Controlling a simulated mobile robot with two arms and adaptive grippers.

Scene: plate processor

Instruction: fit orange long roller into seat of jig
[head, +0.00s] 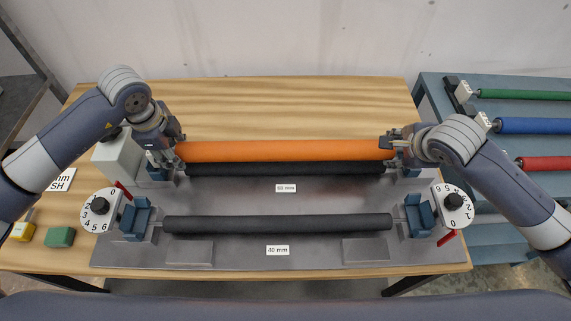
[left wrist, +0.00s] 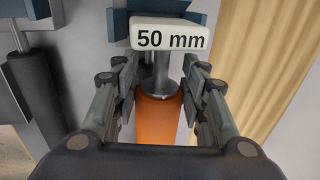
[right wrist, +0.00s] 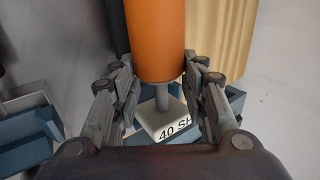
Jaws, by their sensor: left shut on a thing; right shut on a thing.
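The long orange roller (head: 280,151) lies level, left to right, over the rear part of the grey jig (head: 280,203), just behind a black roller (head: 285,169). My left gripper (head: 172,152) is shut on its left end, where a "50 mm" tag (left wrist: 170,36) sits on the metal shaft. My right gripper (head: 395,142) is shut on its right end, with a "40 SH" tag (right wrist: 168,124) on that shaft. Blue seat blocks (left wrist: 176,5) show by the left shaft end. The arms hide much of the rear seats, so I cannot tell whether the shaft touches them.
A second black roller (head: 278,223) lies at the jig's front, between blue front seats (head: 135,219) and number dials. A blue rack (head: 475,200) at the right holds green, blue and red rollers. A green block (head: 60,237) and a yellow one (head: 22,231) are at the left.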

